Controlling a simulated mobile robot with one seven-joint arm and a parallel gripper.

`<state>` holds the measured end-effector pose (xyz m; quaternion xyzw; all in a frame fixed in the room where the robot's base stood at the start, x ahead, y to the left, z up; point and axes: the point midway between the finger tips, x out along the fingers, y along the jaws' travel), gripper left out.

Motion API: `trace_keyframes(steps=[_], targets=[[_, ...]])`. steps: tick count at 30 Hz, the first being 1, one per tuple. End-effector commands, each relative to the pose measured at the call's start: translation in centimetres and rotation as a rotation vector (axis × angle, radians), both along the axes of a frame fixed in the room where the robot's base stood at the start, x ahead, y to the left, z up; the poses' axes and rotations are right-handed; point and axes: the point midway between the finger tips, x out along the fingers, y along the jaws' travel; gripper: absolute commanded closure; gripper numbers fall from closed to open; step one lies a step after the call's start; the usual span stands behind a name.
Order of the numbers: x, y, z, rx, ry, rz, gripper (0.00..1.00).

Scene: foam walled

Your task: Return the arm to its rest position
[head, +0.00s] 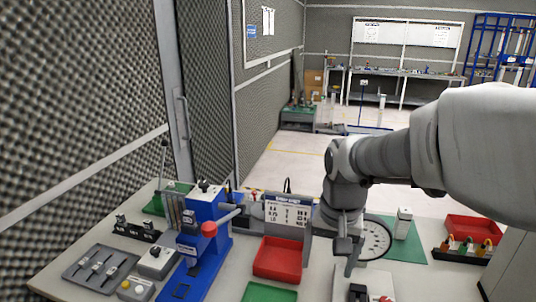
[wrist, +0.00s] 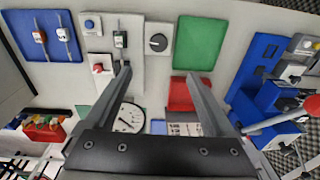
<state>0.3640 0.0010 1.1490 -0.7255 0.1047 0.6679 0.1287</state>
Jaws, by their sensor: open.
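My grey arm reaches in from the right in the head view and bends down over the bench. My gripper (head: 350,266) points down above the bench, in front of the round dial gauge (head: 377,241). In the wrist view my gripper (wrist: 157,76) is open, its two dark fingers apart with nothing between them. Past the fingertips lies a light panel (wrist: 132,85) with a black knob, a blue button and switches. The fingers look clear of it, but the exact height cannot be told.
A blue press (head: 205,235) with a red-knobbed lever stands left of my gripper. Between them are a red tray (head: 278,258), a green tray (head: 268,292) and an upright sign (head: 288,212). A red bin (head: 472,229) and a black rack (head: 464,255) are right. A foam wall (head: 70,100) borders the left.

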Motion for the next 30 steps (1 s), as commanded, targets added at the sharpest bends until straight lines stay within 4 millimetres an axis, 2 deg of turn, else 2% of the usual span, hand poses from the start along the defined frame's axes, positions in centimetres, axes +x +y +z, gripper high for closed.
trace_keyframes(steps=[3, 9, 18, 24, 30], targets=[[-2.1, -0.1, 2.1, 0.003, -0.076, 0.054, 0.11], [-5.5, -0.1, 4.4, -0.013, -0.197, 0.149, 0.11], [-10.1, -0.1, 6.0, -0.079, -0.353, 0.271, 0.11], [-11.5, -0.2, 6.2, -0.111, -0.401, 0.31, 0.11], [-11.7, -0.2, 6.2, -0.116, -0.406, 0.317, 0.11]])
